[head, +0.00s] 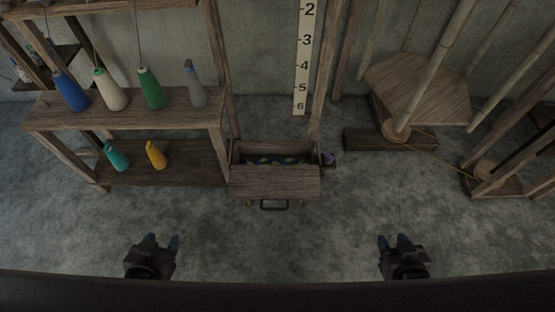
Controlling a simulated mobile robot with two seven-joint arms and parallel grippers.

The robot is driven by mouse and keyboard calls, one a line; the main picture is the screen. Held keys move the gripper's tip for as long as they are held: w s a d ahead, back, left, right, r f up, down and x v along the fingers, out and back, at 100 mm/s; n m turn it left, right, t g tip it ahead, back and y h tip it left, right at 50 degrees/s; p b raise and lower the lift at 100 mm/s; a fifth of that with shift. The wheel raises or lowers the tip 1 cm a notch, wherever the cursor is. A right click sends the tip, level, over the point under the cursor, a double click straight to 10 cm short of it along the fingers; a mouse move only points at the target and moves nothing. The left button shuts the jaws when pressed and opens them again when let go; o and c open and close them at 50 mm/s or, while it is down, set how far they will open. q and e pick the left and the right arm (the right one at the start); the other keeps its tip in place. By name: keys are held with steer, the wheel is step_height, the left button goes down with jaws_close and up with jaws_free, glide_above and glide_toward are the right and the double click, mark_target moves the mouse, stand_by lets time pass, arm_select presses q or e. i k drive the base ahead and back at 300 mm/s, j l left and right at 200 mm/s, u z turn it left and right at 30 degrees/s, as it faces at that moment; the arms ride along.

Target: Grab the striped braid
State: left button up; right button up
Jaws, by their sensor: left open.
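A wooden box (274,182) with a dark handle on its front stands on the floor at mid-picture. Its top is open at the back. Inside it lies a dark blue and pale patterned thing (272,160), which looks like the striped braid. Only its upper part shows over the box front. My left gripper (161,240) is open and empty, low and to the left of the box. My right gripper (394,240) is low and to the right of it, with its fingertips apart and nothing between them. Both are well clear of the box.
A wooden shelf (140,110) with several coloured thread cones stands at the left. A numbered ruler (303,60) hangs behind. Wooden posts and bases stand at the right. The floor in front is clear.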

mark_target(265, 161)
steer(key=i+l+u, duration=0.15)
steer(key=l, duration=0.2)
steer(key=i+l+u, duration=0.1)
steer(key=l, duration=0.3)
steer(key=i+l+u, duration=0.15)
steer(key=l, duration=0.25)
steer(key=i+l+u, duration=0.15)
steer(key=l, duration=0.25)
steer(key=i+l+u, duration=0.1)
steer(key=l, duration=0.35)
steer(key=i, duration=0.1)
